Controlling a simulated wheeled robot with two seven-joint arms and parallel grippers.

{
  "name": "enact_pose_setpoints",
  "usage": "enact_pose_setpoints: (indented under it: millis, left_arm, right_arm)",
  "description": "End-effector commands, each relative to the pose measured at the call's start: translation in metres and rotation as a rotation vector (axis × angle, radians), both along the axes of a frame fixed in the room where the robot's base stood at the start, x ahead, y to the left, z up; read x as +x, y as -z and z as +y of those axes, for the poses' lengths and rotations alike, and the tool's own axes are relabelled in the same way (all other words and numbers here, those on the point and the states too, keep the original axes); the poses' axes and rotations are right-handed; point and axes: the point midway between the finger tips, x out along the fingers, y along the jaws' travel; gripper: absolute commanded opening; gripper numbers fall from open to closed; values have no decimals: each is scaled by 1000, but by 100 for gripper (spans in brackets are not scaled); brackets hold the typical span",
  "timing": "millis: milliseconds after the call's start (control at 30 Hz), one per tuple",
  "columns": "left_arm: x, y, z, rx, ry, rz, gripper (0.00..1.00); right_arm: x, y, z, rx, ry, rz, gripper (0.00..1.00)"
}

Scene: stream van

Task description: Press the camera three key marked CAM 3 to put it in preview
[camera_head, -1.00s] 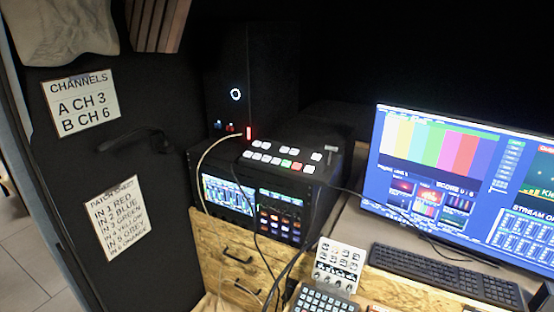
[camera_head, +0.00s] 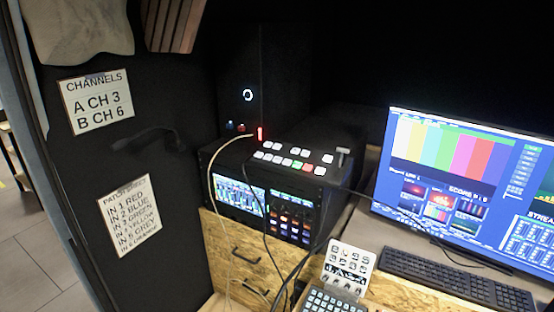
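The video switcher (camera_head: 288,160) is a black box with rows of white keys on its top, standing on black rack gear on a wooden drawer unit. The key labels are too small to read, so I cannot tell which is CAM 3. Neither of my grippers is in view.
A monitor (camera_head: 460,175) with colour bars stands at the right, with a black keyboard (camera_head: 455,278) before it. A white key panel (camera_head: 348,265) stands below the rack. Cables (camera_head: 262,225) hang over the rack front. Paper signs (camera_head: 97,101) hang at the left.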

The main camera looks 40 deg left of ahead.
Motion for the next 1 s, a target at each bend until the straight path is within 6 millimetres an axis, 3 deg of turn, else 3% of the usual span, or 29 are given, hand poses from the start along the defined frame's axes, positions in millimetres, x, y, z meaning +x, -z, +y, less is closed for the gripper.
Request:
enact_pose_setpoints:
  millis: [33, 133, 167, 1000]
  left_arm:
    - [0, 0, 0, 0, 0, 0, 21]
    - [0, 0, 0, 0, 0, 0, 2]
    - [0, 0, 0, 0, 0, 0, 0]
    - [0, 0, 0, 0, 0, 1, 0]
  right_arm:
    - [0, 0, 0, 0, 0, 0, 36]
    - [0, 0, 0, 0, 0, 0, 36]
    - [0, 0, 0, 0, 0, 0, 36]
    - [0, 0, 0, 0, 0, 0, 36]
